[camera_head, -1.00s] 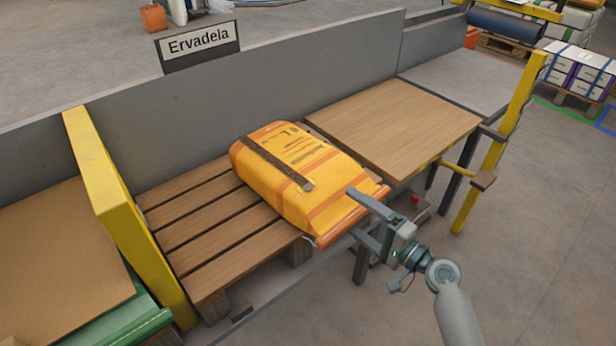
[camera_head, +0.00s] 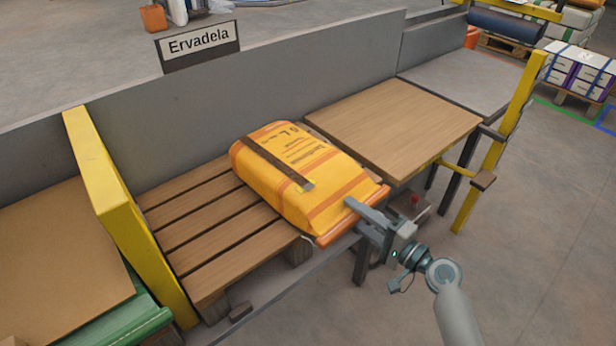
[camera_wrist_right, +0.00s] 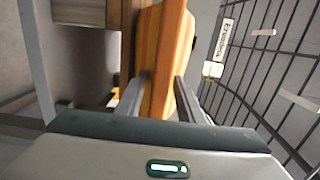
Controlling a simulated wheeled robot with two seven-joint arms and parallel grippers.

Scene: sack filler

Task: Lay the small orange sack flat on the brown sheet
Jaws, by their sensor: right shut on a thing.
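The orange sack (camera_head: 290,175) lies on its broad side on a slatted wooden pallet, with a dark strap-like strip across its top. Its orange end edge faces my right gripper (camera_head: 362,215). That gripper is shut on this near right end. In the right wrist view the sack (camera_wrist_right: 166,50) shows between the two fingers of the gripper (camera_wrist_right: 165,95). A brown sheet (camera_head: 60,265) lies flat at the far left, beyond a yellow post, over something green. My left gripper is not in view.
The slatted pallet (camera_head: 200,225) is bare left of the sack. A yellow upright (camera_head: 115,200) stands between pallet and sheet. A grey wall (camera_head: 250,85) with an "Ervadela" sign (camera_head: 198,46) runs behind. A bare wooden board (camera_head: 395,125) lies to the right.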

